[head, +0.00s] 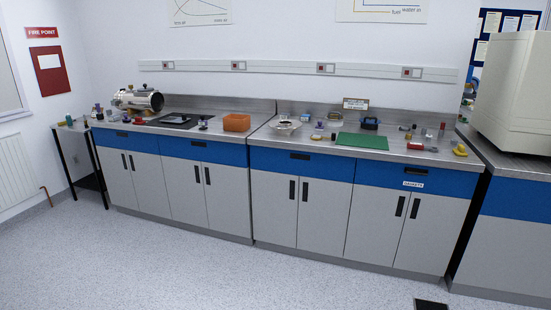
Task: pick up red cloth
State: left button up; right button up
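I cannot make out a piece that is clearly a red cloth. A small red item (415,146) lies near the front edge of the right part of the counter, by the green mat. Another small red item (138,121) lies in front of the metal cylinder on the left part. Both are too small to tell what they are. An orange block-like thing (236,123) sits on the counter left of the middle. Neither of my grippers is in view.
A long counter (310,140) with blue drawers runs along the wall. It bears a metal cylinder (138,101), a black tray (178,120), a green mat (361,141) and several small items. A large beige machine (515,95) stands at right. The speckled floor (170,255) in front is clear.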

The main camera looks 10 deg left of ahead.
aim_at(139, 121)
jog(key=i+j+u, duration=0.1)
jog(key=i+u, duration=0.7)
jog(key=i+l+u, duration=0.15)
jog(key=i+u, duration=0.2)
jog(key=i+j+u, duration=0.1)
jog(key=i+u, duration=0.2)
jog(key=i, duration=0.35)
jog(key=i+u, duration=0.3)
jog(key=i, duration=0.35)
jog(key=i+l, duration=0.1)
jog(key=i, duration=2.1)
jog(key=l+z, duration=0.05)
jog(key=l, duration=0.05)
